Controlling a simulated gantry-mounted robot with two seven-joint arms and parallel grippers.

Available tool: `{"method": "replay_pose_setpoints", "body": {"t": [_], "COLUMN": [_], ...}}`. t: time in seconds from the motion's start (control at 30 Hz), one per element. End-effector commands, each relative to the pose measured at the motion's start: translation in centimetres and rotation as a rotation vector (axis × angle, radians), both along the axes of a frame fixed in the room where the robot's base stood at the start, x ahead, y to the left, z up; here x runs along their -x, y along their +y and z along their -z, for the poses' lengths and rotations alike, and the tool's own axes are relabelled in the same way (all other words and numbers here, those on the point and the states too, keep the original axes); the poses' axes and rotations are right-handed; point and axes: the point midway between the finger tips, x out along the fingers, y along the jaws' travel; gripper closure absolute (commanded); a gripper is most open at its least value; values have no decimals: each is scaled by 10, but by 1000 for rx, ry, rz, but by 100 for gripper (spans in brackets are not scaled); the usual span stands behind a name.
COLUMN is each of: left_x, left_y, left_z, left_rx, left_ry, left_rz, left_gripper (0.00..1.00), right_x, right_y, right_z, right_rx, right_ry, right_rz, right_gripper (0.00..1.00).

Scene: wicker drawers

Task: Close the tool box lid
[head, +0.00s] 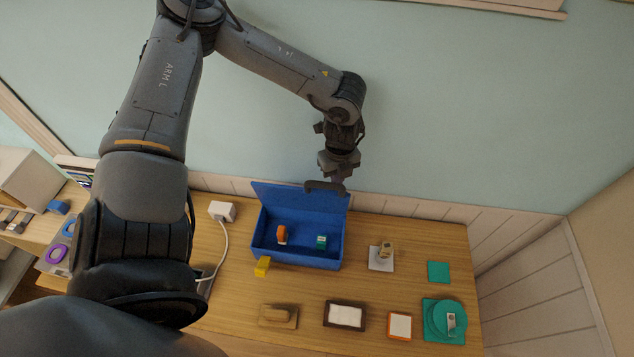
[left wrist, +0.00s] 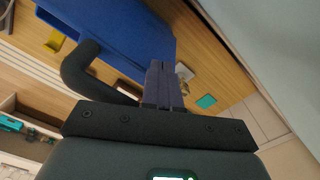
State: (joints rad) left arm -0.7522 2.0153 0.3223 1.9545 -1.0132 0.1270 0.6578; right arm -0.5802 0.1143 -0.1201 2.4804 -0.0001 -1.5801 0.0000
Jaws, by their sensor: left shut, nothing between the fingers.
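The blue tool box (head: 340,252) stands on the wooden table with its lid (head: 277,194) raised at the back, toward the wall. An orange item (head: 282,234) and a green-and-white item (head: 321,241) lie inside it. My left gripper (head: 325,187) is at the lid's upper right corner; whether it touches cannot be told. In the left wrist view its fingers (left wrist: 163,85) are shut and empty, with the blue lid (left wrist: 110,30) beyond them, hiding the box's inside. My right gripper is not in view.
A yellow block (head: 262,266) is at the box's front left. A white charger (head: 222,211) with a cable is to the left. Right of the box are a small object on a pad (head: 381,263) and a green square (head: 438,271). Several items line the front edge.

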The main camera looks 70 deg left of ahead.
Motion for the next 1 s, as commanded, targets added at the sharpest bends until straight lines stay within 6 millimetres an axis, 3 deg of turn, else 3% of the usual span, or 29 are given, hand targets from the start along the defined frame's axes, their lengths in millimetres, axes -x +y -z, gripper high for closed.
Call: {"method": "replay_pose_setpoints", "body": {"t": [0.6,1.0], "left_x": [0,12], "left_y": [-1,-21], "left_z": [0,2], "left_rx": [0,1], "left_ry": [0,0], "left_rz": [0,2], "left_gripper": [100,100], "right_x": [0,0], "right_y": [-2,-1], "right_z": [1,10], "right_rx": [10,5], "right_ry": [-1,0], "right_rz": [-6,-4], "right_gripper": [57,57]}}
